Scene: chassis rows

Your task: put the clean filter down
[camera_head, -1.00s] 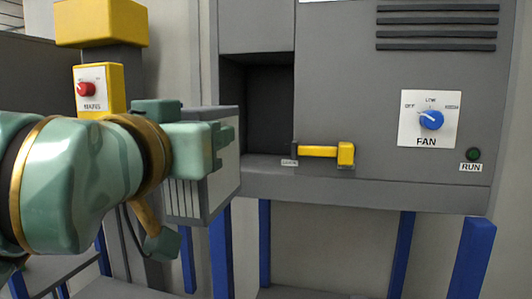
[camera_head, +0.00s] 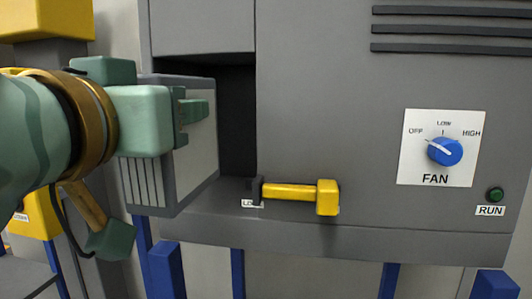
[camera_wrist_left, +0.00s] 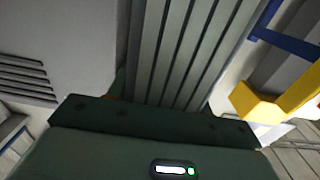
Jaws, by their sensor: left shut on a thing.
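The filter (camera_head: 146,187), a grey-framed block with pleated ribs on its near face, is in my left gripper (camera_head: 190,113). It is held upright in front of the left part of the grey cabinet, overlapping the dark slot (camera_head: 237,120) in the head view. I cannot tell whether its far edge is inside the slot. The jaws are shut on it. In the left wrist view the ribbed face (camera_wrist_left: 180,50) fills the middle, beyond the dark green gripper body. My right gripper is not in view.
A yellow latch handle (camera_head: 290,192) lies horizontal at the slot's lower right. The cabinet panel has a blue FAN knob (camera_head: 445,151) pointing toward OFF and a dark green RUN lamp (camera_head: 495,194). Blue legs (camera_head: 166,270) stand below. Yellow boxes (camera_head: 46,24) are at the left.

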